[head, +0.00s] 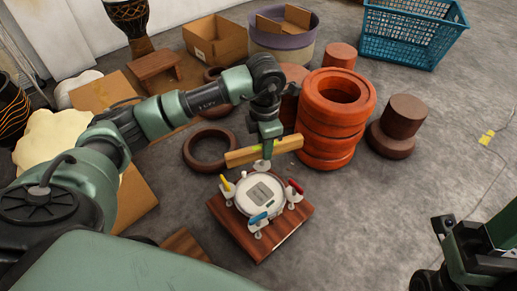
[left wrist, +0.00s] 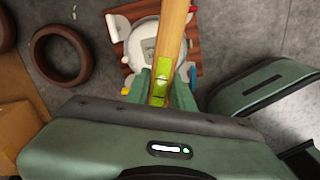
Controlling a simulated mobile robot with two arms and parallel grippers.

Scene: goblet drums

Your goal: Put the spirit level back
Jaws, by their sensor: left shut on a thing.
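The spirit level is a yellow wooden bar (head: 240,156) with a green vial; it also shows in the left wrist view (left wrist: 173,40). My left gripper (head: 266,146) is shut on it near its middle, and the fingers (left wrist: 172,92) close around it by the vial. The bar lies over the back side of a round white device (head: 262,195) with yellow, red and blue clamps, on a wooden board (head: 222,212). I cannot tell whether the bar touches anything below. My right gripper (head: 450,245) is at the lower right, partly cut off, with its opening unclear.
An orange-red ring stack (head: 330,140) stands close to the bar's right end. A brown ring (head: 207,150) lies to its left. Behind are a cardboard box (head: 215,45), a purple-rimmed tub (head: 280,42) and a blue crate (head: 412,40). The floor at right is mostly clear.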

